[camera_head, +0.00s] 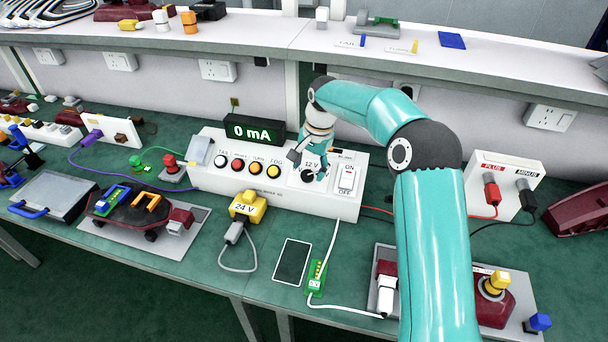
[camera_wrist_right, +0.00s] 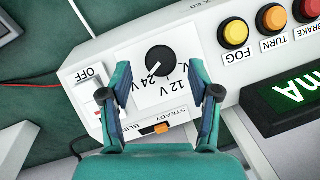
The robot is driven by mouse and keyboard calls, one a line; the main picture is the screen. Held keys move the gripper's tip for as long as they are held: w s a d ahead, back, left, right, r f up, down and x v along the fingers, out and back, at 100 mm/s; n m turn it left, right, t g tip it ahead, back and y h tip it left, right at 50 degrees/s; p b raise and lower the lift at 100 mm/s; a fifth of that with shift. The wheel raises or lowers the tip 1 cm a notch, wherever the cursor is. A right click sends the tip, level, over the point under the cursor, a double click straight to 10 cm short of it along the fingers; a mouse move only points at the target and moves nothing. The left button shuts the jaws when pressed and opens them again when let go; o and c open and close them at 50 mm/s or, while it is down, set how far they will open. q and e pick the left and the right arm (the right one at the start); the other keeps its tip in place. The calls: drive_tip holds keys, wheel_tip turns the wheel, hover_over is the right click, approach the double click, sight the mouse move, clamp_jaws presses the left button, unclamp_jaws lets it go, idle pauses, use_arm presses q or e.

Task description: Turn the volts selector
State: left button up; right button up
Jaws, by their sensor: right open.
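The volts selector is a black round knob (camera_wrist_right: 160,60) on a white plate marked 12 V and 24 V. A pale pointer mark shows on it, near the 24 V label, but its exact setting is hard to tell. In the head view the knob (camera_head: 308,176) is partly hidden by my right gripper (camera_head: 312,164). The right gripper also shows in the wrist view (camera_wrist_right: 159,76), with its two fingers apart, one on each side of the plate's labels. The knob lies just beyond the fingertips, apart from them. My left gripper is not in view.
The white control box (camera_head: 275,202) carries FOG, TURN and other push buttons, an ON/OFF rocker switch (camera_head: 347,180) and a STEADY/BLINK slider (camera_wrist_right: 162,128). A 0 mA display (camera_head: 252,130) stands behind it. A yellow 24 V plug (camera_head: 248,206) sits in front.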

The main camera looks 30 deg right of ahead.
sight(307, 176)
drive_tip(key=shift+w+a+f, duration=0.1)
drive_tip(key=shift+w+f, duration=0.05)
drive_tip(key=shift+f, duration=0.55)
drive_tip(key=shift+w+f, duration=0.1)
drive_tip(key=shift+f, duration=0.55)
